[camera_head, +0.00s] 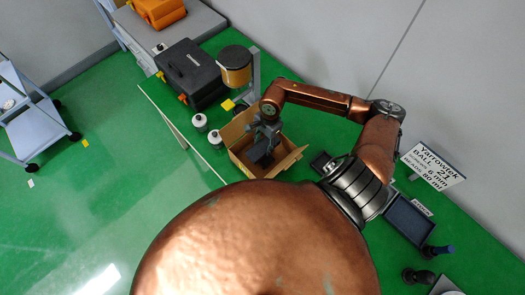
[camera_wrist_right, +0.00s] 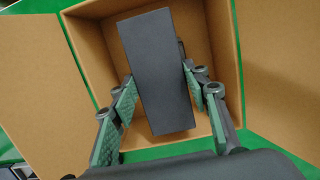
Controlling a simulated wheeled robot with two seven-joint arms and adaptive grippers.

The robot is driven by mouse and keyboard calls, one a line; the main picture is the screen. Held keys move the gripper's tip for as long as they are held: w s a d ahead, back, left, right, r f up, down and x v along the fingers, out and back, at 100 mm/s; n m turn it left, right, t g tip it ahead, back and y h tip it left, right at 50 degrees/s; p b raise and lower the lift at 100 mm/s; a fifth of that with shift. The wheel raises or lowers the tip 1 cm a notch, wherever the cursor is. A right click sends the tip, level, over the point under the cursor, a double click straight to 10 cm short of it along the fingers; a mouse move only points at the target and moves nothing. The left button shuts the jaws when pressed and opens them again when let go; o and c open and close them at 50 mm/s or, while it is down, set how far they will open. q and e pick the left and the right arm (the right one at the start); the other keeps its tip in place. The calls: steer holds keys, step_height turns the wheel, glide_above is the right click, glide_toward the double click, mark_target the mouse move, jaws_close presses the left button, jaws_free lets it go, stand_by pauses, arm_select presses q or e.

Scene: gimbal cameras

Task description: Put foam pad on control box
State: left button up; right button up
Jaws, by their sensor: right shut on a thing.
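A dark grey block, which looks like the foam pad (camera_wrist_right: 158,75), stands tilted between the green-padded fingers of my right gripper (camera_wrist_right: 162,90). The fingers are shut on its sides, over the open cardboard box (camera_wrist_right: 222,40). In the head view, my right gripper (camera_head: 266,136) reaches down into the box (camera_head: 240,162), with the dark pad (camera_head: 261,153) under it. I cannot tell for sure which thing is the control box. A small dark item (camera_head: 320,160) lies to the right of the cardboard box, partly beside my arm. My left gripper is out of view.
A black case (camera_head: 190,70) and an orange-brown cylinder on a stand (camera_head: 236,66) are behind the cardboard box. White bottles (camera_head: 200,122) stand to its left. A dark tray (camera_head: 408,220) and a sign (camera_head: 432,167) are at right. Open green floor lies at left.

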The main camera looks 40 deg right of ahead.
mark_target(263, 152)
step_height(263, 152, down, 6)
steer(key=shift+a+r+p, duration=0.1)
steer(key=shift+p, duration=0.4)
steer(key=shift+f, duration=0.3)
steer(key=shift+f, duration=0.15)
steer(key=o, duration=1.1)
steer(key=shift+c, duration=0.2)
